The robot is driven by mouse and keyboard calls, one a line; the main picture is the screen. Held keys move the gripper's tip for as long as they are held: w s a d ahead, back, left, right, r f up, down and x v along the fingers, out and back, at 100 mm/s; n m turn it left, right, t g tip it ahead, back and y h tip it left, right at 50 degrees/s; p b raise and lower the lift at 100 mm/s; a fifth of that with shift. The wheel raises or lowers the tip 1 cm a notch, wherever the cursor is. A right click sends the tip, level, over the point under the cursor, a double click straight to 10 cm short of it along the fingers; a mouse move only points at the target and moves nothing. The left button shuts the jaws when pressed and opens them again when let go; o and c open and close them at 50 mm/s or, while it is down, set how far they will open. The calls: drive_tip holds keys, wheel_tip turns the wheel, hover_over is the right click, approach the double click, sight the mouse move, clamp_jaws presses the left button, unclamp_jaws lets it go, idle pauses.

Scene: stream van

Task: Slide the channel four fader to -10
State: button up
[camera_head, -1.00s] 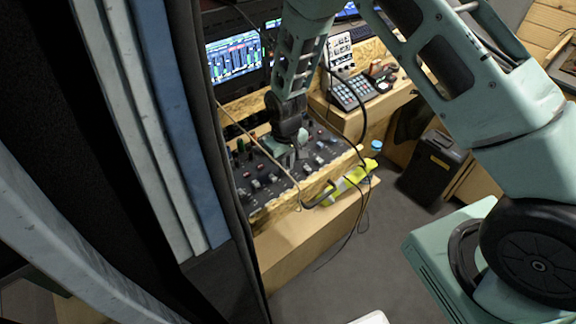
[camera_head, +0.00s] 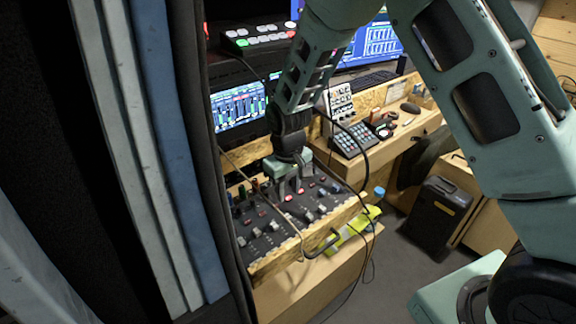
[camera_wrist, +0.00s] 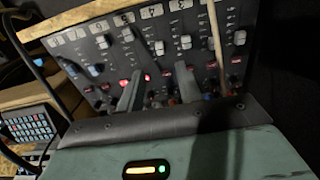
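The mixing desk (camera_head: 275,235) is a dark sloped panel in a wooden frame, with rows of knobs and fader caps. Pale fader caps stand in slots, one (camera_wrist: 158,47) just beyond the gap between my fingers and another (camera_wrist: 185,42) near the right finger's tip. My gripper (camera_wrist: 158,70) points at the panel with its two grey fingers apart. In the head view my gripper (camera_head: 290,188) is over the desk's far part, partly hiding it.
A cable (camera_head: 357,150) hangs beside my arm and a thin stick-like line crosses the panel. A keypad (camera_head: 352,140) and screens (camera_head: 240,105) stand behind. A yellow-green item (camera_head: 352,228) lies on the ledge at right. Dark curtains and pale panels fill the left.

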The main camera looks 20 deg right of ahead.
wheel_tip(320, 180, up, 9)
drive_tip(key=shift+b, duration=0.4)
drive_tip(key=shift+f, duration=0.15)
drive_tip(key=s+a+r+n+y, duration=0.1)
drive_tip(key=s+a+r, duration=0.2)
drive_tip(key=s, duration=0.5)
drive_tip(key=s+a+r+n, duration=0.1)
drive_tip(key=s+a+r, duration=0.25)
drive_tip(key=s, duration=0.35)
drive_tip(key=s+n, duration=0.2)
drive_tip(key=s, duration=1.1)
drive_tip(key=shift+s+d+r, duration=0.25)
drive_tip(key=shift+s+d, duration=0.05)
drive_tip(key=shift+d, duration=0.15)
